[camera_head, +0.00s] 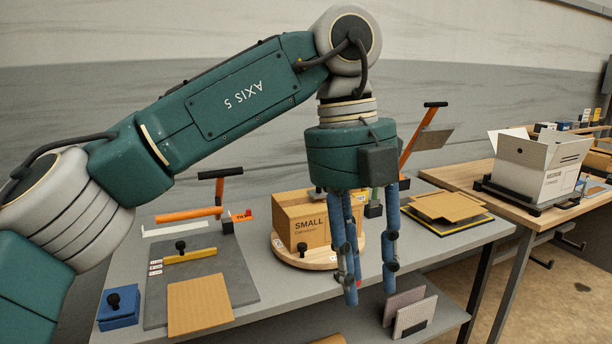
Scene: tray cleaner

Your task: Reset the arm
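My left arm (230,100) comes in from the left, rises to an elbow-like wrist joint at the top centre, and then points down. My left gripper (370,291) hangs from it with its blue fingers pointing down. The fingers are spread apart with nothing between them, so it is open and empty. It hangs in front of the grey table's front edge, to the right of a cardboard box marked SMALL (294,228), and partly covers that box. My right gripper is not in view.
The grey table (270,285) holds a dark mat (237,270) with a cardboard sheet (199,304), a blue block (118,308), orange-handled tools and stacked sheets (446,207). Upright panels (408,312) stand on a lower shelf. A white box (535,165) stands on the wooden table at right.

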